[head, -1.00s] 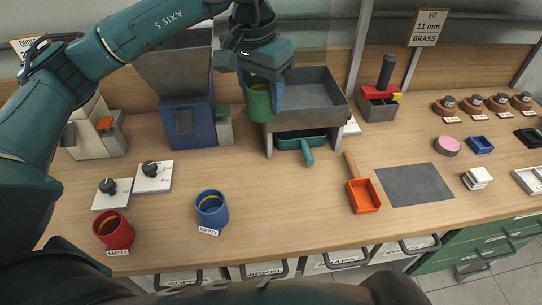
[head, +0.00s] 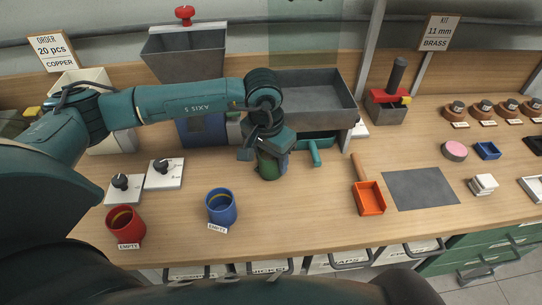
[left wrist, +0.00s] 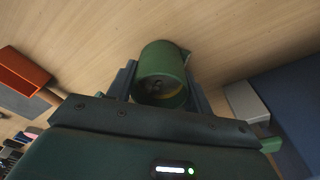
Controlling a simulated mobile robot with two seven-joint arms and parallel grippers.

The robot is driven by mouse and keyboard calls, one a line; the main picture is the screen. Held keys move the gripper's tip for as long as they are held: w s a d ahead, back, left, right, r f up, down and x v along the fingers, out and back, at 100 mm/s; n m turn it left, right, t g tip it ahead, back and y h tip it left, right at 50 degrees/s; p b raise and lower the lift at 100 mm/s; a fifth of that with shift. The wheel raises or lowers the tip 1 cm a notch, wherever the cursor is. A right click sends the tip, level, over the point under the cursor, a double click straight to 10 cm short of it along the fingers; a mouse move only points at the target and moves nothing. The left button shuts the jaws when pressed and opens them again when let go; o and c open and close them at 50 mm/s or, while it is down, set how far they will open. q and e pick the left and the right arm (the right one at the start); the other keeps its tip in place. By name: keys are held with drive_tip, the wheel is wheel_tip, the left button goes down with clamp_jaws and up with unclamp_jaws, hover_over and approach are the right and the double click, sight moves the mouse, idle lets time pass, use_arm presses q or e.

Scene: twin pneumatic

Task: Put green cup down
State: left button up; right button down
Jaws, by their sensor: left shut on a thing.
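The green cup (head: 267,165) is held by my left gripper (head: 268,160) in front of the blue machine and the grey tray. In the left wrist view the green cup (left wrist: 161,72) sits between the two fingers, which are shut on its sides. Its mouth faces the camera, with a yellow band and some dark bits inside. The cup is low, close to the wooden counter; I cannot tell whether its base touches. My right gripper is not in view.
A blue cup (head: 221,207) and a red cup (head: 125,226), labelled EMPTY, stand at the front left. Two white dial plates (head: 163,174) lie behind them. An orange scoop (head: 369,198) and a grey mat (head: 419,190) lie to the right. Bare counter surrounds the green cup in front.

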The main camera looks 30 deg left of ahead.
use_arm(q)
drive_tip(key=shift+f, duration=0.35)
drive_tip(key=o, duration=0.7)
drive_tip(key=shift+b, duration=0.3)
drive_tip(key=shift+c, duration=0.2)
drive_tip(key=o, duration=0.5)
drive_tip(key=shift+c, duration=0.2)
